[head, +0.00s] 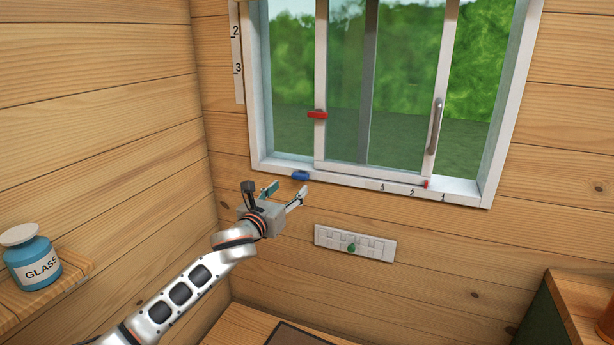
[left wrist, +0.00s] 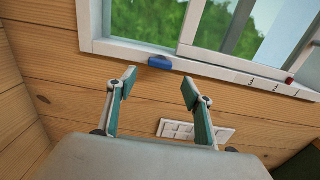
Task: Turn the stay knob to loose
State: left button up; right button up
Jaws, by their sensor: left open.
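A small blue knob (head: 300,175) sits at the lower left corner of the window frame; it also shows in the left wrist view (left wrist: 160,62). It carries no readable label, so I cannot tell for certain that it is the stay knob. My left gripper (head: 287,190) is open and empty, close in front of and below the blue knob. In the left wrist view the knob appears beyond and between the two spread fingertips (left wrist: 159,84), apart from them. My right gripper is not in view.
A red latch (head: 317,115) is on the sliding sash, with a grey handle (head: 436,125) further right. A small red marker (head: 426,184) stands by the sill scale. A white slotted plate (head: 380,248) with a green knob (head: 351,248) is below. A glass jar (head: 31,262) stands on the left shelf.

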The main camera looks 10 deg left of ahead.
aim_at(299, 178)
pick_arm(q)
jog(key=shift+w+d+r+b, duration=0.15)
jog(key=shift+w+d, duration=0.1)
jog(key=shift+w, duration=0.95)
jog(key=shift+w+d+f+b, duration=0.15)
jog(key=shift+w+d, duration=0.1)
jog(key=shift+w, duration=1)
jog(key=shift+w+d+r+b, duration=0.15)
jog(key=shift+w+d, duration=0.1)
jog(key=shift+w, duration=0.95)
jog(key=shift+c, duration=0.2)
jog(key=c, duration=1)
